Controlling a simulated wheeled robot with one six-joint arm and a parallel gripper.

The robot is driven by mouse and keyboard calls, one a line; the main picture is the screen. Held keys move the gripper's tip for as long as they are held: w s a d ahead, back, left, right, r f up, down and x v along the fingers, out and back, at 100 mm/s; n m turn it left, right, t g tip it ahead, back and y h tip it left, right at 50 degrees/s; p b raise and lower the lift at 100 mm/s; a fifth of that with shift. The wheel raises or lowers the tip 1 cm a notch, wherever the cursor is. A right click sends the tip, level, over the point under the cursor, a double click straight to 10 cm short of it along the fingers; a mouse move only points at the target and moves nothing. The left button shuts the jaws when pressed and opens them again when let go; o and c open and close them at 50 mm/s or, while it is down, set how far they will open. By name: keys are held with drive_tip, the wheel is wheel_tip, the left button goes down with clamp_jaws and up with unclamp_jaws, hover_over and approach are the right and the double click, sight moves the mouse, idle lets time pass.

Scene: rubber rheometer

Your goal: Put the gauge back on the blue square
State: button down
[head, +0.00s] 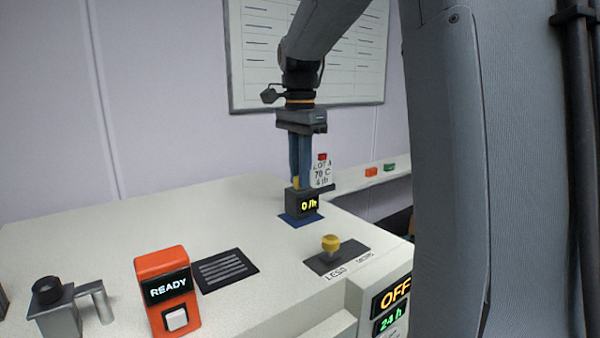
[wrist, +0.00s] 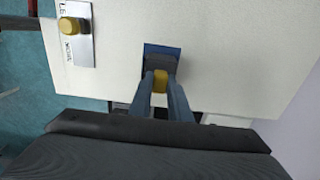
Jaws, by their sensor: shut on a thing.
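The gauge (head: 303,203) is a small dark block with a yellow "0 /h" display and a yellow knob on top. It sits upright on or just over the blue square (head: 301,221) on the white bench top; I cannot tell if it touches. My gripper (head: 299,182) points straight down and is shut on the gauge's yellow knob. In the wrist view the yellow knob (wrist: 160,80) is between my two fingers, and the dark gauge body (wrist: 160,62) covers most of the blue square (wrist: 161,48).
A yellow knob on a dark plate (head: 331,243) stands in front to the right. An orange READY box (head: 166,290) and a dark slatted plate (head: 226,270) are front left. The bench left of the gauge is clear.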

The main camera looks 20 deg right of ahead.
drive_tip(key=shift+f, duration=0.4)
drive_tip(key=c, duration=1.6)
unclamp_jaws()
drive_tip(key=shift+o, duration=0.2)
drive_tip(key=shift+r, duration=2.95)
drive_tip(key=shift+s, duration=0.1)
